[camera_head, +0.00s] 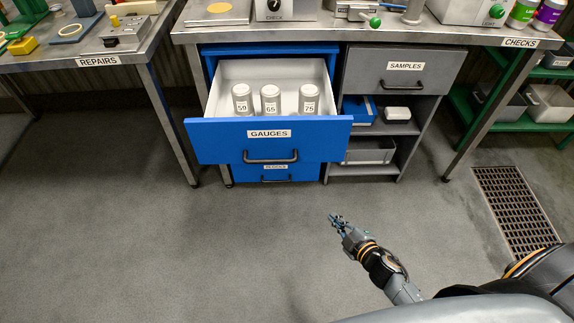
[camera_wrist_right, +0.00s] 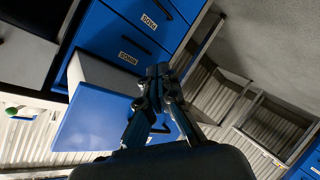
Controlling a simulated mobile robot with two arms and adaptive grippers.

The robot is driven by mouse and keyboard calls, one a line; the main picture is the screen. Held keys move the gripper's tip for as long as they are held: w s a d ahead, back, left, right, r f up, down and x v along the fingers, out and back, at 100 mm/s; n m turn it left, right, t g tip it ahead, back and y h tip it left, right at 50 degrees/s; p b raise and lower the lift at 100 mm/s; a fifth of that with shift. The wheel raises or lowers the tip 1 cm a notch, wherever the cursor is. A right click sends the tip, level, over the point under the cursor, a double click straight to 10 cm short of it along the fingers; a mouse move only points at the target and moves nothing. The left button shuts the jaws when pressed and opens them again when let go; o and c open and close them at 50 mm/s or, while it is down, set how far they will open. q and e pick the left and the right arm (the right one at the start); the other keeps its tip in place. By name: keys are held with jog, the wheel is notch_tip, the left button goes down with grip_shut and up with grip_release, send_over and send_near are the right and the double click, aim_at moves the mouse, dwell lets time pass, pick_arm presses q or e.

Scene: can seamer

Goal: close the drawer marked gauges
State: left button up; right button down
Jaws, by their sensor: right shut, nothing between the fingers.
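The blue drawer marked GAUGES (camera_head: 225,138) is pulled well out from under the bench in the head view. Its bar handle (camera_head: 270,157) is on the front, below the label. Inside stand several pale canisters, including ones marked 59 (camera_head: 242,100), 65 (camera_head: 270,100) and 75 (camera_head: 309,100). My right gripper (camera_head: 337,219) is shut and empty, in front of the drawer and to its right, apart from it. In the wrist view, the right gripper (camera_wrist_right: 160,72) overlaps a pulled-out blue drawer front (camera_wrist_right: 93,122) whose label I cannot read. My left gripper is not in view.
Below is another blue drawer (camera_head: 300,172), shut. To the right are the shut grey SAMPLES drawer (camera_head: 405,82) and open shelves. The REPAIRS bench (camera_head: 98,62) is at left. A floor grate (camera_head: 515,210) lies at right. The floor before the drawer is clear.

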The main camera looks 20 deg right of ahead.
aim_at(278, 143)
jog(key=w+a+r+n+t+y+b, duration=0.1)
jog(key=a+r+n+y+b, duration=0.2)
jog(key=r+n, duration=0.45)
jog(key=w+a+r+n+t+y+b, duration=0.1)
jog(key=w+a+r+n+y+b, duration=0.2)
jog(key=r, duration=0.7)
jog(key=shift+n+y, duration=0.3)
jog(key=shift+n, duration=0.25)
jog(key=x, duration=0.7)
jog(key=d+x, duration=0.1)
jog(key=x, duration=0.3)
jog(key=shift+w+d+r+p, duration=0.15)
jog(key=shift+w+r+p, duration=0.15)
jog(key=shift+w, duration=0.1)
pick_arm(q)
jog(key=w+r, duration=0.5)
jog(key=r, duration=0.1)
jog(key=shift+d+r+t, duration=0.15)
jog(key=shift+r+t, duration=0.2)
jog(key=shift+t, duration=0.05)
pick_arm(e)
jog(key=shift+w+d, duration=0.15)
jog(key=shift+w, duration=0.3)
